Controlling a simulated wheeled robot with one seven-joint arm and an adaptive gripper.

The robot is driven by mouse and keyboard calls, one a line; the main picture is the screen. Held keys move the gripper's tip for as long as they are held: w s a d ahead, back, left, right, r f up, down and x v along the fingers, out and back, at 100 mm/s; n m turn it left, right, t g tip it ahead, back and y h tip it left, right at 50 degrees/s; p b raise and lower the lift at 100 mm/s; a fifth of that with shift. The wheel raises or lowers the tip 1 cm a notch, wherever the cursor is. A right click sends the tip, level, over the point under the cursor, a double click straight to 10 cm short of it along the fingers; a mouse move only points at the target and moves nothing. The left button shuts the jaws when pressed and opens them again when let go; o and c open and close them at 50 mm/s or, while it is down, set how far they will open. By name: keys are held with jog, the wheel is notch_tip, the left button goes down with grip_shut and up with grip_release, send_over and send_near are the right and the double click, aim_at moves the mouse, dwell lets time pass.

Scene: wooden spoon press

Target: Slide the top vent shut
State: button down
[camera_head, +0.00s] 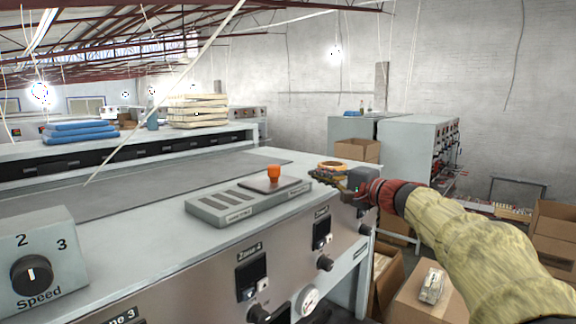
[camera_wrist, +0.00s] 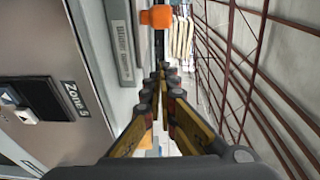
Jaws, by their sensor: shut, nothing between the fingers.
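The top vent (camera_head: 225,212) is a low grey box with several dark slots on the machine's top. A dark sliding plate (camera_head: 290,184) with an orange knob (camera_head: 274,173) covers its right part; the slots at the left are uncovered. My gripper (camera_head: 316,176) is shut and empty, just right of the plate in the head view. In the wrist view the shut fingers (camera_wrist: 168,72) point toward the orange knob (camera_wrist: 157,16), and the vent's side (camera_wrist: 118,45) runs along their left. I cannot tell whether the fingertips touch the plate.
Cardboard boxes (camera_head: 405,292) stand on the right below the machine top. The surface left of the vent is clear.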

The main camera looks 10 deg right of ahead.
aim_at(289, 180)
jog(key=w, duration=0.2)
jog(key=shift+w, duration=0.35)
jog(key=shift+a+r+p, duration=0.15)
jog(key=shift+p, duration=0.15)
jog(key=p+x, duration=0.2)
jog(key=x, duration=0.4)
jog(key=shift+w, duration=0.2)
jog(key=shift+p+x, duration=0.3)
jog(key=shift+x, duration=0.5)
jog(key=shift+s+a, duration=0.2)
jog(key=shift+a, duration=0.6)
jog(key=shift+s+a+p, duration=0.2)
jog(key=shift+s+a, duration=0.1)
jog(key=shift+s, duration=0.2)
jog(key=shift+s+a+p, duration=0.15)
jog(key=shift+s+a, duration=0.1)
jog(key=shift+s, duration=0.2)
jog(key=shift+s+a, duration=0.15)
jog(key=shift+a, duration=0.1)
